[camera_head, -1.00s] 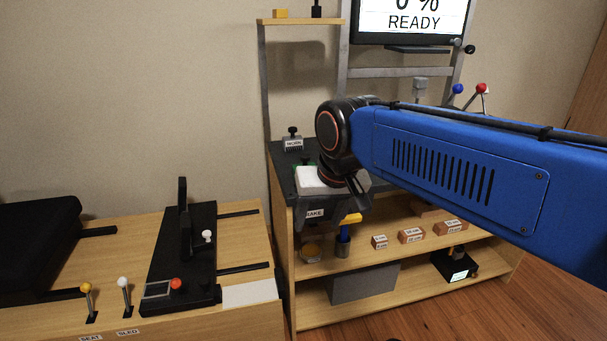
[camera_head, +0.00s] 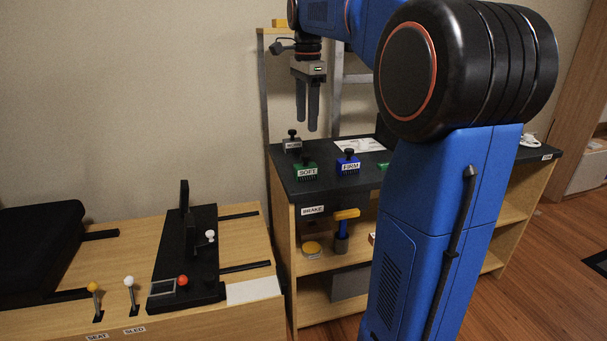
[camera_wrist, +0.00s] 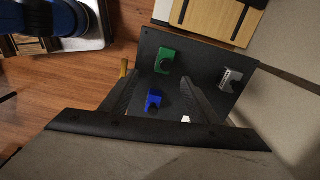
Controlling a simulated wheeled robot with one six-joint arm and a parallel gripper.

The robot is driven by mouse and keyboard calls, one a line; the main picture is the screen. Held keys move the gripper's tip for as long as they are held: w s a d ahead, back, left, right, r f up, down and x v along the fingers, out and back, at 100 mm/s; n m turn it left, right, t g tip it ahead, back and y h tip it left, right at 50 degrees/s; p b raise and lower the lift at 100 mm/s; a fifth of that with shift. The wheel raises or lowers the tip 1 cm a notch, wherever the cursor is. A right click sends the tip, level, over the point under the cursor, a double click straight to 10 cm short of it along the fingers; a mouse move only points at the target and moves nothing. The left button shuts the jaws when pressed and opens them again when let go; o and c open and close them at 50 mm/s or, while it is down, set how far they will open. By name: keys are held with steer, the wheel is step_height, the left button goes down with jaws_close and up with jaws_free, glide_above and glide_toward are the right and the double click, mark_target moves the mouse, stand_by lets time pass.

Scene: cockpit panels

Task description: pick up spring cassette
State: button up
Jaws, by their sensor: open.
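Several cassettes stand on the dark bench top (camera_head: 320,182). A green one labelled SOFT (camera_head: 306,172), a blue one labelled FIRM (camera_head: 347,166) and a grey one (camera_head: 292,145) each have a black knob. My gripper (camera_head: 307,122) is open and empty, pointing down above the bench, apart from the cassettes. Another green item (camera_head: 383,166) is partly hidden by my arm.
A white sheet (camera_head: 360,145) lies at the bench's back. At left, a wooden table (camera_head: 225,318) bears a black sled (camera_head: 190,265) and levers.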

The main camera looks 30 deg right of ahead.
steer(key=w+d+m, duration=0.1)
glide_toward(306, 166)
steer(key=f, duration=0.5)
steer(key=shift+w+d+f, duration=0.2)
steer(key=shift+d+f, duration=0.05)
steer(key=shift+f, duration=0.05)
steer(key=shift+w+a+f, duration=0.1)
steer(key=shift+f, duration=1.2)
steer(key=shift+w+f, duration=0.1)
steer(key=shift+f, duration=1.2)
steer(key=c, duration=1.2)
